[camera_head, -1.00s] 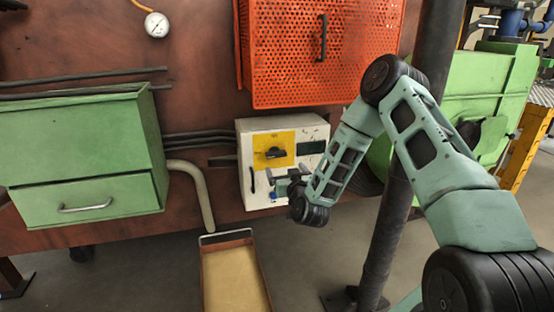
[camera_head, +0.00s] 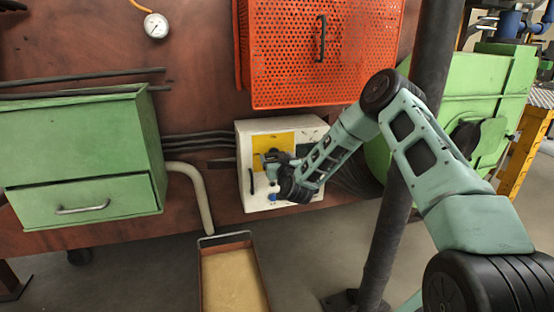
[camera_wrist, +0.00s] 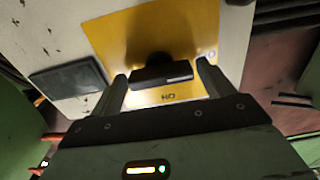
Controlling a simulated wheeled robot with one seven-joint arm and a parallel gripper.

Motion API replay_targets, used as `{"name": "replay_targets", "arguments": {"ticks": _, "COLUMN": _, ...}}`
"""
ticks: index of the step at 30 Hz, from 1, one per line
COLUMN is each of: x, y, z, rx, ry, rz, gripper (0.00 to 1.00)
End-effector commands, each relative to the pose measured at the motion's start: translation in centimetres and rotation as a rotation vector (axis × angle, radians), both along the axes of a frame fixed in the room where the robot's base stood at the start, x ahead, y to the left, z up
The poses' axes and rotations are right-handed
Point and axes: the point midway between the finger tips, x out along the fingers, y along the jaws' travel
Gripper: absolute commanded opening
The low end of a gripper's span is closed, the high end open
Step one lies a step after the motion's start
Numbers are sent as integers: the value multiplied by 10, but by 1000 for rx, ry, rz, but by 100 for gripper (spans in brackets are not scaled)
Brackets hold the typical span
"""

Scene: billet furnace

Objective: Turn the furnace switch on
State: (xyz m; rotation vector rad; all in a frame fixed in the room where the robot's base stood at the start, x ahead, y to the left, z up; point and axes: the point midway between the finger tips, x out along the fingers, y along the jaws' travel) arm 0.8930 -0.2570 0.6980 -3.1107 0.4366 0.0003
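The furnace switch is a black rotary knob (camera_wrist: 162,75) on a yellow plate (camera_wrist: 120,35), on the front of a white control box (camera_head: 246,135). In the head view my gripper (camera_head: 268,160) is in front of the yellow plate (camera_head: 287,137) and covers most of the knob. In the wrist view my gripper (camera_wrist: 162,85) is open, with one finger on each side of the knob and gaps visible between fingers and knob. The knob's bar lies nearly level across that view. Whether the fingertips reach past the knob's face is hard to tell.
A blue button (camera_head: 272,197) and a black handle (camera_head: 251,181) are low on the box. An orange perforated cover (camera_head: 285,50) hangs above it. A green drawer cabinet (camera_head: 80,140) is at left, a tray (camera_head: 235,275) below, and a dark post (camera_head: 385,240) at right.

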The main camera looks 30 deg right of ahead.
Motion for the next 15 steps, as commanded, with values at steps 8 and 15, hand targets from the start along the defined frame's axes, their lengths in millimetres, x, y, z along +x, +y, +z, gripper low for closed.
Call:
{"name": "replay_targets", "arguments": {"ticks": 8, "x": 0, "y": 0, "z": 0, "rx": 2, "ry": -1, "rz": 0, "gripper": 46}}
{"name": "replay_targets", "arguments": {"ticks": 15, "x": 0, "y": 0, "z": 0, "rx": 49, "ry": -14, "rz": -1, "gripper": 46}}
